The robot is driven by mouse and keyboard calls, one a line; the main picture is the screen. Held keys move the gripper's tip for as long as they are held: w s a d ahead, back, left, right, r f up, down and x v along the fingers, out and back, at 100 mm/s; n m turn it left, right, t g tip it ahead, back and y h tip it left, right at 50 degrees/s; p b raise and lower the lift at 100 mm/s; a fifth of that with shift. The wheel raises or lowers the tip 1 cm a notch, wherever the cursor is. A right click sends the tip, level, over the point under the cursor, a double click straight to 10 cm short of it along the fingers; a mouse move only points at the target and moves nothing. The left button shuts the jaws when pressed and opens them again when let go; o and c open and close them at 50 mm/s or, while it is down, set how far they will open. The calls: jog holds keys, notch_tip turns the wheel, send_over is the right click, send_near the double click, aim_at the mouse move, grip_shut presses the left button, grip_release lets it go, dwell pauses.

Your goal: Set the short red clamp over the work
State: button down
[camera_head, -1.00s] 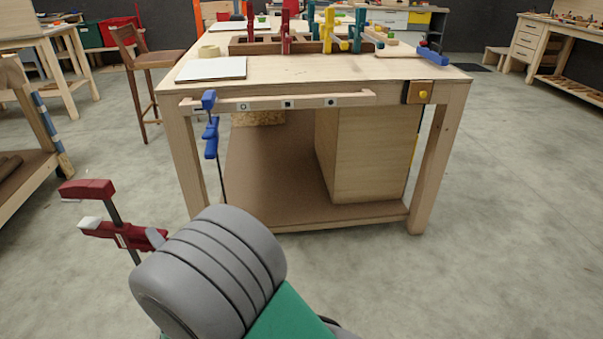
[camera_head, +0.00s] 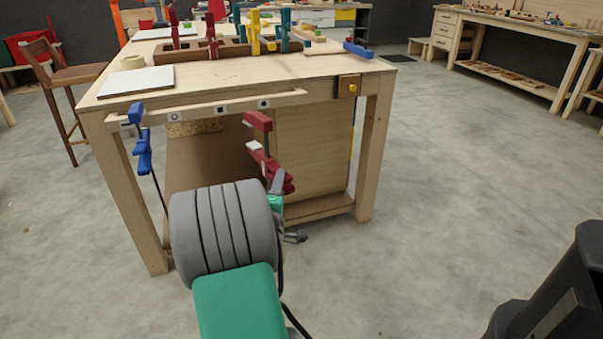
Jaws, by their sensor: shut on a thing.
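A red clamp (camera_head: 257,121) with a dark bar is held upright in front of the workbench (camera_head: 220,92). My gripper (camera_head: 277,186) is shut on its lower part, mostly hidden behind my grey wrist. The clamp's upper jaw shows just below the bench's front rail (camera_head: 215,108), which bears several small marked squares. A blue clamp (camera_head: 143,150) hangs at the rail's left end. Which piece is the work is not clear; a light wooden piece (camera_head: 318,46) lies on the bench top at the back right, near another blue clamp (camera_head: 358,49).
A wooden rack (camera_head: 200,51) holds several upright clamps in red, teal and yellow. A wooden block with a yellow knob (camera_head: 348,87) is at the front right corner.

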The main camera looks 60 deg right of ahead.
jog(key=d+r+m+g+h, duration=0.1)
jog(key=d+r+m+g, duration=0.1)
jog(key=d+g, duration=0.4)
jog(key=shift+d+m+b, duration=0.35)
jog(key=shift+d+m, duration=0.55)
jog(key=shift+d, duration=0.95)
jog(key=shift+s+a, duration=0.1)
jog(key=shift+a, duration=0.1)
jog(key=shift+r, duration=0.1)
